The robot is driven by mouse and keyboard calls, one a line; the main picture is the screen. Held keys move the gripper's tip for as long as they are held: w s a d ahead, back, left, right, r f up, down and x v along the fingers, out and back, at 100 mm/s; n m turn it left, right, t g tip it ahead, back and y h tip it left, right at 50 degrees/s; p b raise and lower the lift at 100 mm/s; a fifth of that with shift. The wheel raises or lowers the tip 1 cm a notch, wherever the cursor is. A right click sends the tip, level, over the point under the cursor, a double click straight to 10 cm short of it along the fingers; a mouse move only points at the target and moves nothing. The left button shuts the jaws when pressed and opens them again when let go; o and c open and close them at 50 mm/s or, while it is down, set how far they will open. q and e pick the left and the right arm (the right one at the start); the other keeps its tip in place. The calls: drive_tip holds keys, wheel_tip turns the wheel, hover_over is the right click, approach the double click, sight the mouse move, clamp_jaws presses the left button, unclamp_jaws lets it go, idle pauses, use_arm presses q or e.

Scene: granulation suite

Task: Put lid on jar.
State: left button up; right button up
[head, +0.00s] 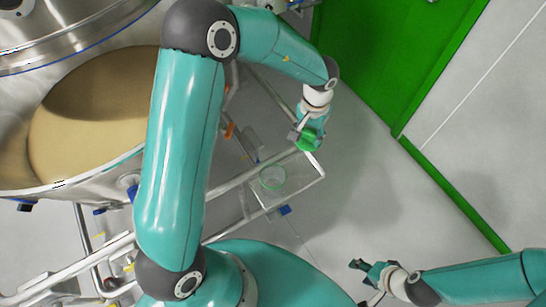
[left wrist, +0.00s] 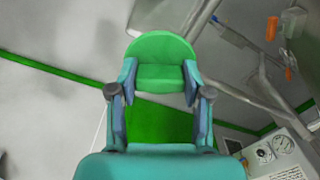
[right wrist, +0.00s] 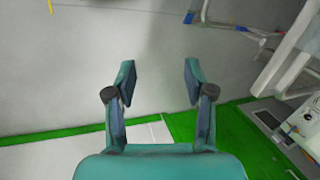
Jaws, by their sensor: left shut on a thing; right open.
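My left gripper (head: 306,133) is shut on a green lid (head: 310,143), which also shows between the fingertips in the left wrist view (left wrist: 162,55). A clear jar with a greenish rim (head: 272,178) stands on a small shelf of the metal frame. The lid is up and to the right of the jar in the head view, apart from it. My right gripper (head: 361,266) is open and empty at the lower right of the head view. Its spread fingers show in the right wrist view (right wrist: 160,82). The jar's contents cannot be made out.
A large steel vessel (head: 90,185) with tan powder (head: 85,115) fills the left of the head view. Metal rails (head: 235,181) run beside the jar. A green door (head: 380,60) is at the upper right. The floor (head: 380,190) between the arms is clear.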

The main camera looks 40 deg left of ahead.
use_arm(q)
drive_tip(key=shift+s+a+f+n, duration=0.2)
drive_tip(key=shift+s+a+n, duration=0.05)
drive_tip(key=shift+s+n, duration=0.05)
use_arm(e)
drive_tip(key=shift+o, duration=1.2)
drive_tip(key=o, duration=0.5)
drive_tip(key=shift+r, duration=0.1)
use_arm(q)
drive_tip(key=s+a+f+n+b, duration=0.3)
drive_tip(key=s+f+n+b, duration=0.4)
drive_tip(key=s, duration=0.3)
drive_tip(key=shift+a+f+n, duration=0.4)
drive_tip(key=shift+f+n, duration=0.15)
drive_tip(key=shift+n, duration=0.15)
use_arm(e)
wheel_tip(320, 180, down, 7)
drive_tip(key=shift+f, duration=0.1)
drive_tip(key=shift+r, duration=0.25)
use_arm(q)
drive_tip(key=shift+p, duration=0.7)
use_arm(e)
drive_tip(key=shift+r, duration=0.5)
drive_tip(key=shift+r, duration=0.1)
